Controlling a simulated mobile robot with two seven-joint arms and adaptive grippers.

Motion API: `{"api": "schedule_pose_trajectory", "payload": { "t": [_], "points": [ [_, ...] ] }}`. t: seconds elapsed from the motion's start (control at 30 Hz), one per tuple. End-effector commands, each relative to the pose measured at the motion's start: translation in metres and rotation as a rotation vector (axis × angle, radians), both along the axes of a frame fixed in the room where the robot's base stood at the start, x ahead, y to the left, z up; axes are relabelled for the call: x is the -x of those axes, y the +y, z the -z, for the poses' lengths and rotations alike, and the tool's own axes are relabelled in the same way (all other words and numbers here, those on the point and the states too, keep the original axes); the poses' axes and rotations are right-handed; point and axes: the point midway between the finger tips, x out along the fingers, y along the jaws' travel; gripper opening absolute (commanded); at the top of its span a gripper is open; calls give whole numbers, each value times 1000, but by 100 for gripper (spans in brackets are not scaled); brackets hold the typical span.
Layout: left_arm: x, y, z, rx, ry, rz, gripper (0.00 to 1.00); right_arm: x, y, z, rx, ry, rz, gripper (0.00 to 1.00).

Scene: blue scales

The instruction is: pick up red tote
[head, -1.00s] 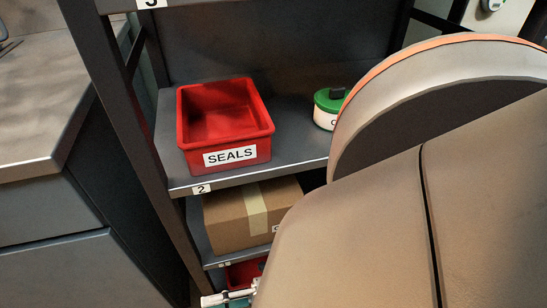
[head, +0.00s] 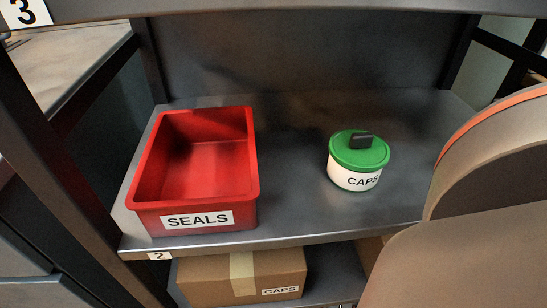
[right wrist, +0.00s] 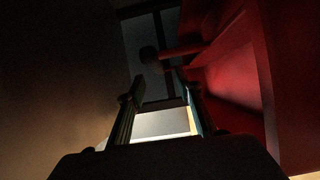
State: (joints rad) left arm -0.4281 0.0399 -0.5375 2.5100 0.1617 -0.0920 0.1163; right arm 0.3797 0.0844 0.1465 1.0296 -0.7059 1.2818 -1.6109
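A red tote (head: 196,168) labelled SEALS stands upright on the left of the middle shelf in the head view. It looks empty, its inside partly in shadow. My right gripper (right wrist: 162,100) shows in the right wrist view with its two fingers apart and nothing visible between them. A red wall (right wrist: 285,90) rises close on the right of that view; I cannot tell whether it belongs to the SEALS tote or to another red bin. The right gripper is hidden in the head view. My left gripper is in neither current view.
A green-lidded white tub (head: 358,160) labelled CAPS stands to the right of the tote, with bare shelf (head: 288,190) between. A cardboard box (head: 240,277) sits on the shelf below. A dark rack post stands left. My right arm covers the lower right.

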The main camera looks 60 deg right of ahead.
Motion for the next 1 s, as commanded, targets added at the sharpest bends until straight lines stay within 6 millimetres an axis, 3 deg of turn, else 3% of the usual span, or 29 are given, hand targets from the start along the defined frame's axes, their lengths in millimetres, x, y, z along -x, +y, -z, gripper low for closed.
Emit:
{"api": "schedule_pose_trajectory", "payload": {
  "t": [0.53, 0.87, 1.0],
  "points": [
    [0, -1, 0, 20, 5, -9, 40, -65, 9, -4, 0, -2, -1, 35],
    [0, -2, -1, 26, 4, -13, 40, -73, 10, -4, 0, -1, -1, 35],
    [0, -2, -1, 26, 4, -13, 40, -72, 10, -4, 0, -1, -1, 1]
  ]
}}
